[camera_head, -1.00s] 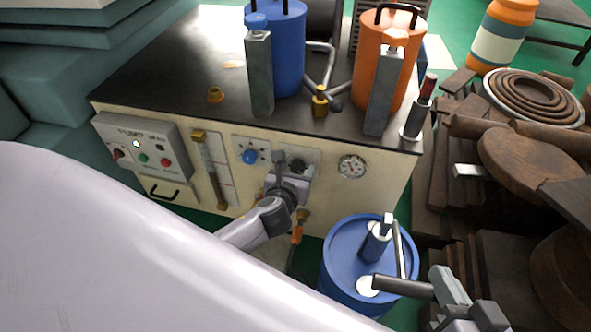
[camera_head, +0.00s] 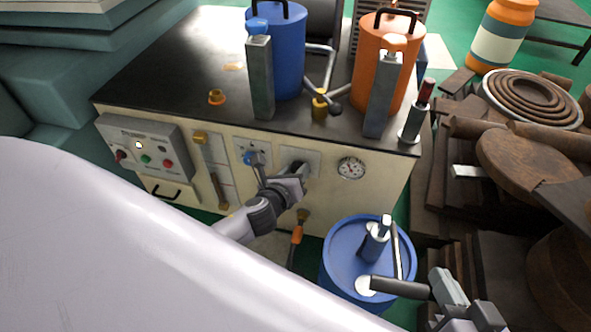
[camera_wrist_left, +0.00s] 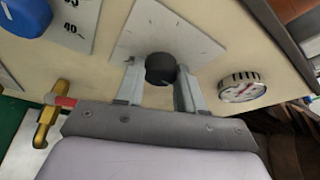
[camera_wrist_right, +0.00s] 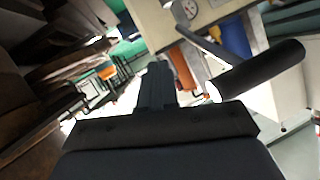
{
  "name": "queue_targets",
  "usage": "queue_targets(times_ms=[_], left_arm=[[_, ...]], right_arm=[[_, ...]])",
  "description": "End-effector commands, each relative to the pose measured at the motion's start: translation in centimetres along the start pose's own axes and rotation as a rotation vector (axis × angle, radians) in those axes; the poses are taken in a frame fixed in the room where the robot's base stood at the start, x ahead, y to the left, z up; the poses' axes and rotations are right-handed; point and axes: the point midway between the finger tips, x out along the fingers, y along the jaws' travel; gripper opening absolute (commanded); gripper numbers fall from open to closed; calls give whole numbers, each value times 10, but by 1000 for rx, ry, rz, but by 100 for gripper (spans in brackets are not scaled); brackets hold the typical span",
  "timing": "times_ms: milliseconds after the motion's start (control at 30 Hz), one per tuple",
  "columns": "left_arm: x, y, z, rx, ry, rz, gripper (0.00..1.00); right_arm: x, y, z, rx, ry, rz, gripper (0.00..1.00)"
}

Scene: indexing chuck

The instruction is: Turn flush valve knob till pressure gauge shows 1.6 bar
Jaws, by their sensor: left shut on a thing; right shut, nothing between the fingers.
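The black flush valve knob (camera_wrist_left: 160,68) sits on a light square plate on the bench's cream front panel. My left gripper (camera_wrist_left: 158,85) is shut on it, one finger on each side. In the head view my left gripper (camera_head: 293,178) covers most of the knob. The round white pressure gauge (camera_head: 351,168) is to the right of the knob. It also shows in the left wrist view (camera_wrist_left: 240,87), tilted and too small to read. My right gripper (camera_wrist_right: 157,85) is shut and empty, near the blue drum at the lower right.
A blue knob (camera_head: 252,158) sits left of the flush valve. A control box (camera_head: 145,145) is at the panel's far left. The blue drum (camera_head: 340,255) with a dark-handled pump stands below the gauge. Brown wood-like pieces (camera_head: 530,160) crowd the right side.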

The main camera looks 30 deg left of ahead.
Motion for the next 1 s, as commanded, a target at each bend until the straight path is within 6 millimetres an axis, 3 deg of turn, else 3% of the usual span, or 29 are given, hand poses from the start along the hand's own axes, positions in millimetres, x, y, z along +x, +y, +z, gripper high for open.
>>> queue_targets(times_ms=[333, 667, 1000], left_arm=[[1, 3, -2, -296, -2, -124, 7], [2, 3, -2, -508, -3, -211, 7], [1, 3, 0, -601, -3, -249, 7]], right_arm=[[6, -2, 17, 38, -13, -31, 0], [3, 3, 1, -58, 69, -10, 0], [-4, 8, 6, -88, 76, 15, 0]])
